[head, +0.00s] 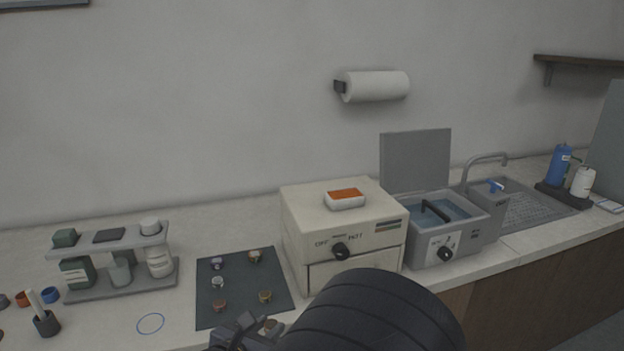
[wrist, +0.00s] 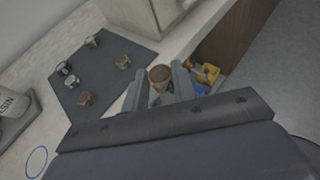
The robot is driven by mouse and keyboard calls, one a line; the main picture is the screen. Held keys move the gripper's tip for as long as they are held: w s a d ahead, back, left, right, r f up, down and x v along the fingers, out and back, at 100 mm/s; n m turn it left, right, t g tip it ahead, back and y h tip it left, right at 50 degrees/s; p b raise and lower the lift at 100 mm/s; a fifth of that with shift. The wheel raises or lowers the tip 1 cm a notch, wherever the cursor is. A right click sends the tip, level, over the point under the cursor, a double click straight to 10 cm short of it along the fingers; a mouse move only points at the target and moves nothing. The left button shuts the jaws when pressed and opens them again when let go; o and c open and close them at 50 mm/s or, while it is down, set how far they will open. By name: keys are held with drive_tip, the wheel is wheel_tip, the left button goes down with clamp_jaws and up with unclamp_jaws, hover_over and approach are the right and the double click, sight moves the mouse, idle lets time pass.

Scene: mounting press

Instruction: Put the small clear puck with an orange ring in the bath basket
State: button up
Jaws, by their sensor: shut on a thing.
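My gripper (wrist: 161,85) is shut on a small puck (wrist: 160,74) with a brownish-red top and a paler side. I cannot tell for certain whether it has an orange ring. In the head view, the held puck (head: 269,327) shows beside my dark arm at the front edge of the mat, partly hidden. The water bath (head: 438,248) stands to the right with its lid (head: 416,160) raised. Blue water and a dark basket handle (head: 435,210) show inside; the basket's floor is hidden.
Several other pucks rest on the dark mat (head: 237,317). A cream press (head: 300,240) with an orange-topped block stands between mat and bath. A bottle rack (head: 110,288) is at left, a sink (head: 530,205) at right. Yellow and blue objects (wrist: 208,72) show beyond the counter edge.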

drive_tip(key=w+d+f+m+g+h+p, duration=0.1)
drive_tip(key=w+d+f+m+h+p, duration=0.2)
drive_tip(key=d, duration=0.5)
drive_tip(key=w+d+f+m+g, duration=0.1)
drive_tip(key=w+d+f, duration=0.25)
drive_tip(key=d, duration=0.45)
drive_tip(key=w+d+f+m+g+h+p, duration=0.1)
drive_tip(key=w+d+f+g+h+p, duration=0.15)
drive_tip(key=d+f, duration=0.4)
wheel_tip(320, 180, up, 13)
drive_tip(key=w+d+n+t+y+b, duration=0.1)
drive_tip(key=w+n+t+y, duration=0.1)
drive_tip(key=n+t+y, duration=0.3)
drive_tip(key=shift+d+f+n+y, duration=0.2)
drive_tip(key=shift+n+y, duration=0.5)
drive_tip(key=shift+y, duration=0.25)
drive_tip(key=shift+w, duration=0.1)
